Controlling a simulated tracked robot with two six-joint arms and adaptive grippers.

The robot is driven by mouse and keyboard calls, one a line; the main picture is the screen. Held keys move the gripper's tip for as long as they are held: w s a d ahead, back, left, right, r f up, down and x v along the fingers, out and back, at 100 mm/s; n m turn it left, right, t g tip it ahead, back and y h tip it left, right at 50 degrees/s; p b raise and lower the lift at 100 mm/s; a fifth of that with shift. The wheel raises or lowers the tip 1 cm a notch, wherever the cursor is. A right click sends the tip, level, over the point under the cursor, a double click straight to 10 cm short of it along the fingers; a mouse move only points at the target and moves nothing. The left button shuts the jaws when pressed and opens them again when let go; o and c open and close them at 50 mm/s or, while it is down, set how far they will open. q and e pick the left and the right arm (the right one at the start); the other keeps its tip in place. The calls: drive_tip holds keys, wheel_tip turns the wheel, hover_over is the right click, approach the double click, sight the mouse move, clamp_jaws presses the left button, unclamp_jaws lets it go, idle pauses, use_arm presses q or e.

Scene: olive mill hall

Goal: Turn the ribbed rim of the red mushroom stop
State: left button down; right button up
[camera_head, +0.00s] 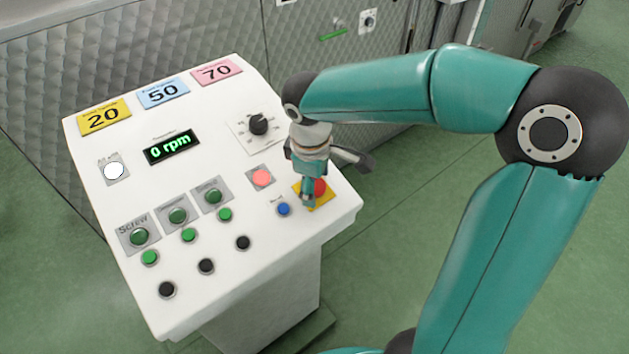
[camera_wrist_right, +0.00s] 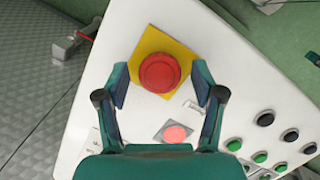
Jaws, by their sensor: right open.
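The red mushroom stop (camera_head: 320,187) sits on a yellow square plate (camera_head: 325,201) near the right corner of the white sloped console. My right gripper (camera_head: 308,200) is over it and partly hides it. In the right wrist view the red stop (camera_wrist_right: 159,72) shows whole, on its yellow plate (camera_wrist_right: 150,43). My right gripper (camera_wrist_right: 160,88) is open there, one finger on each side of the stop's lower part, apart from the rim. The rim's ribs are too small to tell. The left gripper is not in view.
A lit light-red button (camera_head: 261,177) and a blue button (camera_head: 283,209) are close to the stop. A black knob (camera_head: 258,124), a display reading 0 rpm (camera_head: 171,148) and several green and black buttons share the console (camera_head: 250,255). Green floor lies right of it.

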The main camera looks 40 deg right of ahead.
drive_tip(key=shift+c, duration=0.3)
drive_tip(key=c, duration=1.1)
drive_tip(key=shift+m, duration=0.4)
drive_tip(key=m+b, duration=0.1)
drive_tip(key=m, duration=0.1)
drive_tip(key=shift+d+m+y, duration=0.1)
drive_tip(key=shift+m+y, duration=0.2)
drive_tip(key=shift+y, duration=0.1)
drive_tip(key=m+y+b, duration=0.1)
drive_tip(key=m, duration=0.3)
drive_tip(key=shift+m, duration=0.4)
